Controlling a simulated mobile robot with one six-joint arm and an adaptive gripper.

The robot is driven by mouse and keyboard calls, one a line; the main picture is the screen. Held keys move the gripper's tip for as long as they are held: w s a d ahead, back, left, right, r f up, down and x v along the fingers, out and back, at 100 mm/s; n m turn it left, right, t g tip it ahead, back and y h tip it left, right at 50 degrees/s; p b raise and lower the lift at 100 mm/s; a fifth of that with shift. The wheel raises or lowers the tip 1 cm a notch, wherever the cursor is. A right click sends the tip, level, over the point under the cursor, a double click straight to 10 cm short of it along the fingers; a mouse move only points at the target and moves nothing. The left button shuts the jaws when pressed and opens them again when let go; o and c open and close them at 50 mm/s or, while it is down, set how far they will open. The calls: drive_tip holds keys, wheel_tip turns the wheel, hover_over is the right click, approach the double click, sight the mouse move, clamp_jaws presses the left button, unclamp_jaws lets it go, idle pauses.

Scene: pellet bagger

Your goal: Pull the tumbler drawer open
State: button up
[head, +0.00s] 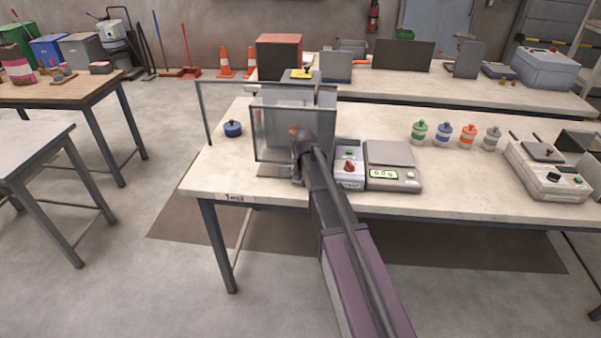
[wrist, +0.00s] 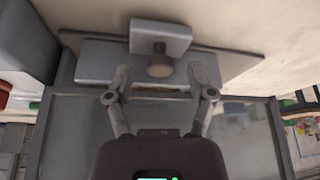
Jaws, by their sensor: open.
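The tumbler (head: 292,133) is a clear-walled box in a grey frame at the table's front left edge. A grey part with a round knob (wrist: 160,66) shows at the upper middle of the wrist view; it looks like the drawer's handle, but I cannot be sure. A flat grey plate (wrist: 96,62) lies behind it. My gripper (wrist: 163,77) is open, its two fingers spread to either side below the knob, with gaps left and right. I cannot tell whether they touch anything. In the head view my arm covers the tumbler's front right, and the fingers are mostly hidden.
Right of the tumbler stand a small control box (head: 349,165) with a red knob and a scale (head: 391,167). A blue lidded pot (head: 233,129) is at the left. Several capped bottles (head: 442,134) and a sealer (head: 548,172) stand farther right. The floor in front is clear.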

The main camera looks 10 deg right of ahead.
clamp_jaws()
drive_tip(key=s+a, duration=0.2)
drive_tip(key=s, duration=0.5)
drive_tip(key=s+a, duration=0.3)
drive_tip(key=s, duration=0.5)
drive_tip(key=shift+s, duration=0.15)
unclamp_jaws()
drive_tip(key=s+d+g, duration=0.2)
drive_tip(key=s, duration=0.5)
drive_tip(key=s+d+g+p, duration=0.1)
drive_tip(key=s+d+g, duration=0.1)
drive_tip(key=s, duration=0.5)
drive_tip(key=shift+d+f+n+g, duration=0.2)
drive_tip(key=shift+n+g, duration=0.1)
drive_tip(key=shift+s, duration=0.1)
